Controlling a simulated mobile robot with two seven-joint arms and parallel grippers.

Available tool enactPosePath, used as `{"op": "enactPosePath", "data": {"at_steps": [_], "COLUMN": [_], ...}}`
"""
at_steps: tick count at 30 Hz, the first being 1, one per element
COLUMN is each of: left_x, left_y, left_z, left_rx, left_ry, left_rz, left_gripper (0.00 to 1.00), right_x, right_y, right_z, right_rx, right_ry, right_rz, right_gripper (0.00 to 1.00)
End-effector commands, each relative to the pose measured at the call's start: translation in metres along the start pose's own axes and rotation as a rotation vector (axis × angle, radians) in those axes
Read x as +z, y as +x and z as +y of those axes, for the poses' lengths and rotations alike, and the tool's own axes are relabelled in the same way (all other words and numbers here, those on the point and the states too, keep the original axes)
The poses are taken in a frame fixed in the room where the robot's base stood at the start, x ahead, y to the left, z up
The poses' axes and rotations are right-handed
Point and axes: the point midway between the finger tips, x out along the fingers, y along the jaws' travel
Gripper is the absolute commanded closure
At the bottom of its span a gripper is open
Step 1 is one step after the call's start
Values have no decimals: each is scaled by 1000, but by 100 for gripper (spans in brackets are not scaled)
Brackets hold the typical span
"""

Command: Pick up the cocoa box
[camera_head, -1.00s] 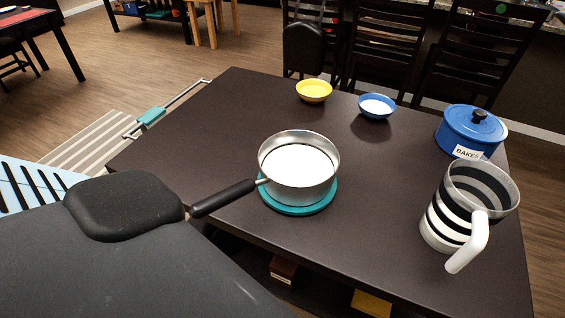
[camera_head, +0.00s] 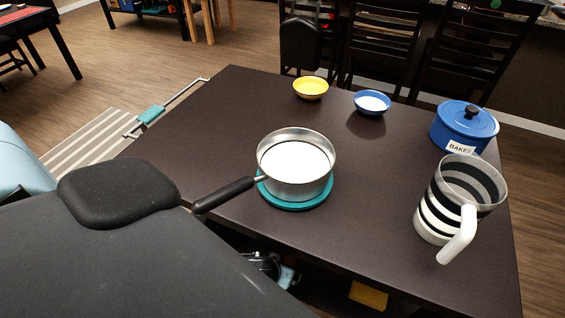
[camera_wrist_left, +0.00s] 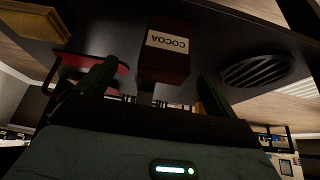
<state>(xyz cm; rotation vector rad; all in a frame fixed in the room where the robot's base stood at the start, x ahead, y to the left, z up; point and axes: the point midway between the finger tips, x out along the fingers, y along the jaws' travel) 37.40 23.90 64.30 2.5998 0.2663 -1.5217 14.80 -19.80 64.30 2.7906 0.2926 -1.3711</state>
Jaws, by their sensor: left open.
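The cocoa box (camera_wrist_left: 168,62) is dark red-brown with a pale label reading COCOA, upside down in the left wrist view. It stands on a dark shelf surface under the table. My left gripper (camera_wrist_left: 158,74) is open, with one finger on each side of the box and a gap visible on both sides. In the head view part of my left gripper (camera_head: 272,266) shows below the table's front edge, where the box itself is hidden. My right gripper is not in view.
A dark slotted round thing (camera_wrist_left: 257,69) and a red thing (camera_wrist_left: 90,62) flank the box. A yellow block (camera_head: 368,296) is also on the shelf. On the table (camera_head: 215,125) above are a saucepan (camera_head: 296,170), striped pitcher (camera_head: 440,215), blue pot (camera_head: 465,125) and two bowls.

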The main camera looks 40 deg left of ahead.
Motion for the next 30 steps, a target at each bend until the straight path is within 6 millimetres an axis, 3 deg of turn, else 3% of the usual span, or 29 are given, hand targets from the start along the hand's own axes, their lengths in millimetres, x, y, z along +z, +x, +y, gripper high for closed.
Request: {"op": "enactPosePath", "data": {"at_steps": [8,16,23,30], "left_x": [-8,-8,-10,-14], "left_y": [2,25,32,62], "left_z": [-6,-6,-6,-8], "left_rx": [-26,-25,-23,-25], "left_ry": [-16,-16,-15,-14], "left_rz": [10,9,10,10], "left_gripper": [6,6,6,6], "right_x": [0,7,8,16], "right_y": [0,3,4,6], "right_z": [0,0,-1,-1], "right_rx": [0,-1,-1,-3], "right_ry": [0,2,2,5], "right_rz": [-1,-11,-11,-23], "right_gripper": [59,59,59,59]}}
